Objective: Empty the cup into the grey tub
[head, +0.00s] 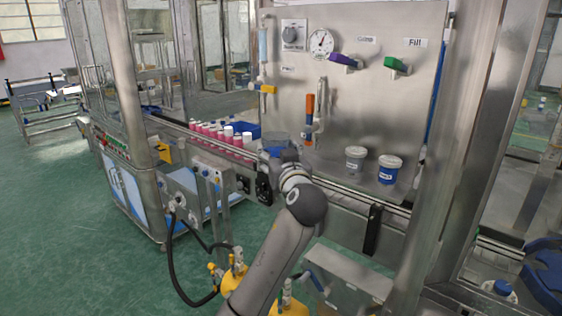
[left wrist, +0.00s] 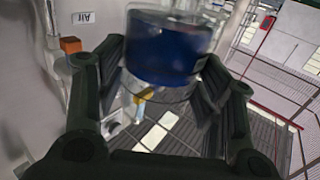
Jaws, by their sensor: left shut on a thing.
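My left gripper (left wrist: 166,68) is shut on a clear cup (left wrist: 172,52) with dark blue contents in the left wrist view, a finger on each side. In the head view my left arm reaches up to the line, and the gripper (head: 279,150) is partly hidden behind its own wrist. The cup is small and unclear there, so I cannot tell its exact tilt. The grey tub (head: 355,161) stands upright on the ledge by the steel panel, to the right of the gripper and apart from it. My right gripper does not show.
A blue-labelled white tub (head: 389,169) stands just right of the grey tub. Pink bottles with white caps (head: 221,135) and a blue crate (head: 243,129) are to the left. An orange-handled vertical fitting (head: 310,108) hangs on the panel between gripper and grey tub.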

